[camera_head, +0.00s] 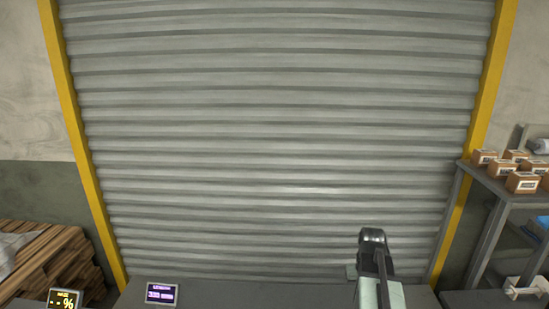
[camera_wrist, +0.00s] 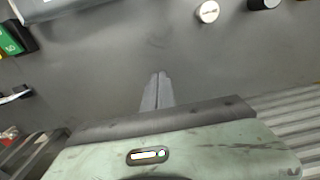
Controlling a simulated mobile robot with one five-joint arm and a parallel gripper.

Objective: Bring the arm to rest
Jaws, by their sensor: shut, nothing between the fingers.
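My gripper (camera_wrist: 158,80) shows in the wrist view with its two narrow grey fingers together and nothing between them. The fingers point over a plain grey surface (camera_wrist: 100,70), and I cannot tell how far above it they are. In the head view my arm (camera_head: 378,272) stands at the lower right, in front of the shutter. The fingertips cannot be made out there.
A grey roller shutter (camera_head: 280,130) in a yellow frame fills the background. A shelf (camera_head: 500,190) with several small boxes stands right, stacked brown material (camera_head: 50,262) left. A small display (camera_head: 161,293) sits low. In the wrist view, a white knob (camera_wrist: 208,12) and black knob (camera_wrist: 262,4) lie beyond the fingers.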

